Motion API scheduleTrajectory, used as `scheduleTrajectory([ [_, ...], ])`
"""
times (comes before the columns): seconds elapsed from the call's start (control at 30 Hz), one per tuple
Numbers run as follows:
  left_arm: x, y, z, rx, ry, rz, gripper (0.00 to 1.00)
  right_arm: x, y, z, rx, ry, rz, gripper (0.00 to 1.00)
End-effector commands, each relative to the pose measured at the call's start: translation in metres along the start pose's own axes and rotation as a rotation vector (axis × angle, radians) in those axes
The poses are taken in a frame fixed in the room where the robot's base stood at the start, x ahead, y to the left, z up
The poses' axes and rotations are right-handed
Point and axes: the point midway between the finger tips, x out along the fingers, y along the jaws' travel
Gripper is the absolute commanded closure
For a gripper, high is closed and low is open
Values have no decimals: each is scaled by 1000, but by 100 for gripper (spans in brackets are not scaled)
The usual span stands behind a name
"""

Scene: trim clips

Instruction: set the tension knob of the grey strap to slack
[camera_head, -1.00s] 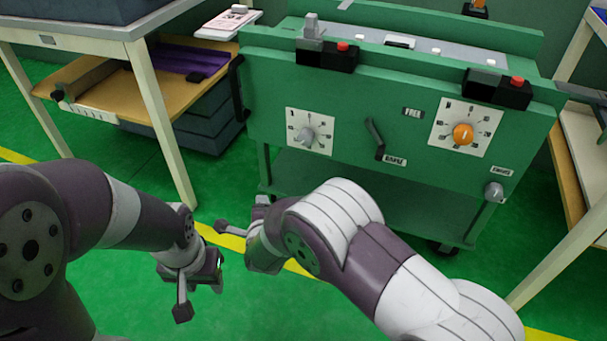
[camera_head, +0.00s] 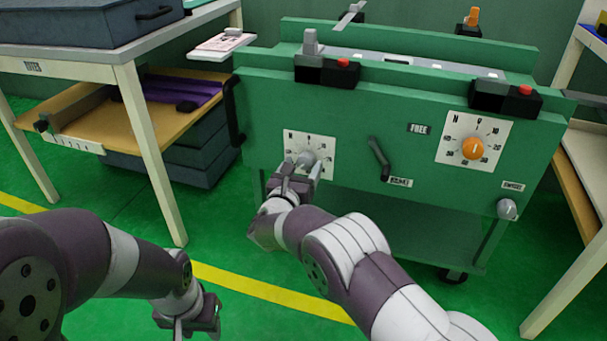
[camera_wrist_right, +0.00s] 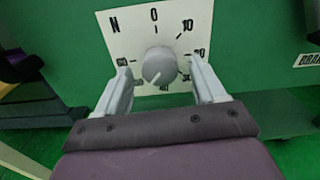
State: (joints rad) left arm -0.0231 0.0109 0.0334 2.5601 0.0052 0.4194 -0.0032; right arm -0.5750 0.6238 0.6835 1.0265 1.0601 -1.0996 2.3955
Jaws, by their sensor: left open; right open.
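The grey knob (camera_head: 306,158) sits on a white dial plate at the left of the green cart's front. In the right wrist view the knob (camera_wrist_right: 158,67) is round, with a dial marked N, 0, 10, 20 and further numbers partly hidden. I cannot clearly tell where its pointer stands. My right gripper (camera_head: 303,172) is at this dial; in the wrist view its open fingers (camera_wrist_right: 158,76) stand left and right of the knob, with gaps. My left gripper (camera_head: 190,328) is open, low over the floor at the left, away from the cart.
An orange knob (camera_head: 473,148) on a second dial is at the right of the cart (camera_head: 345,230). Between them is a dark lever (camera_head: 379,158) with labels. A small grey knob (camera_head: 507,209) is at lower right. Red-buttoned blocks sit on the top edge. A table (camera_head: 130,60) stands left.

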Motion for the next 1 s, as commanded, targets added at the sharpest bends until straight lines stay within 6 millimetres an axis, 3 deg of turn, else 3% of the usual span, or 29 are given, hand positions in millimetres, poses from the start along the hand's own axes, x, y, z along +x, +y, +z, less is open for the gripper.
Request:
scheduleTrajectory([
  [0.13,9,0,1,0,0,0,57,15,0,-2,-1,1,0,30],
  [0.4,8,0,1,0,1,0,57,17,0,1,-2,1,2,30],
  [0.57,8,0,1,0,0,0,57,17,0,0,-2,1,2,82],
  [0.6,8,0,1,0,0,0,57,17,0,0,-2,1,2,87],
  [1.0,3,0,0,0,0,0,57,17,0,1,-77,1,1,86],
])
